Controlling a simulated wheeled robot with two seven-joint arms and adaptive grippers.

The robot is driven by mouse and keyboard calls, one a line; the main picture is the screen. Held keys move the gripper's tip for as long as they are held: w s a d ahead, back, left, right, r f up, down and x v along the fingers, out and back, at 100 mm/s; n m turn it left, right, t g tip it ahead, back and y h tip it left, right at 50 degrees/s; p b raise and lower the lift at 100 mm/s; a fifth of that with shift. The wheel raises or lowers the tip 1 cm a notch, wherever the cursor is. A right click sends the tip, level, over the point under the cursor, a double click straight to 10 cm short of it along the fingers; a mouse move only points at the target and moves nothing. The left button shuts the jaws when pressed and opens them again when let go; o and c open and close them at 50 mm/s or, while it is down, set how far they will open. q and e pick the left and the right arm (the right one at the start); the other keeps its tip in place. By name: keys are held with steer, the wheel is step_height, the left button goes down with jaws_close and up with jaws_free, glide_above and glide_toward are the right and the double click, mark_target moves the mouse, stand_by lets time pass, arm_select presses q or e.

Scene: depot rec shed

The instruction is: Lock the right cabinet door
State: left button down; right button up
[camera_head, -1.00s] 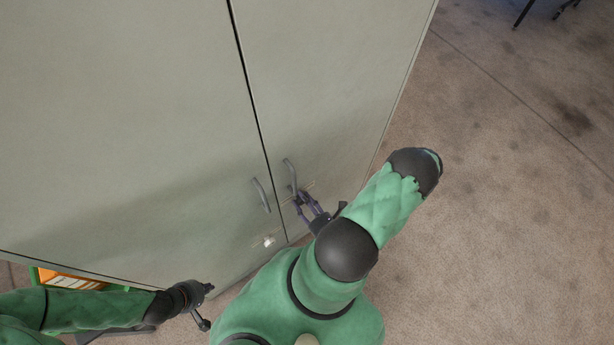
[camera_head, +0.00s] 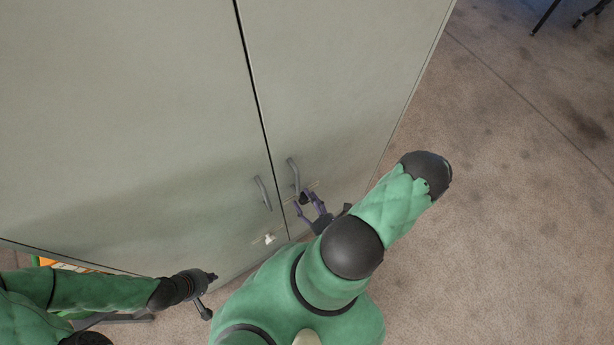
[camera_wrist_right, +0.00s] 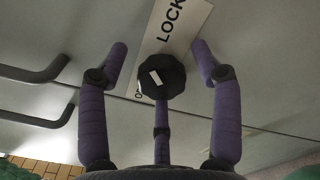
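The right cabinet door (camera_head: 345,75) is closed and grey. Its dark faceted knob (camera_wrist_right: 162,76) has a white mark and sits on a white label (camera_wrist_right: 178,28). The label reads "LOCK" at its upper end; its lower end is partly hidden by the knob. The knob also shows in the head view (camera_head: 304,198). My left gripper (camera_head: 210,292) is low in front of the left door, fingers apart and empty.
Two bar handles, the left one (camera_head: 262,193) and the right one (camera_head: 293,173), flank the door seam. An orange item (camera_head: 65,265) lies low at left. Carpet (camera_head: 500,200) is clear at right.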

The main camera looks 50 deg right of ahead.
steer(key=shift+s+a+f, duration=0.1)
steer(key=v, duration=0.7)
steer(key=shift+s, duration=0.15)
stand_by(0.6)
stand_by(0.6)
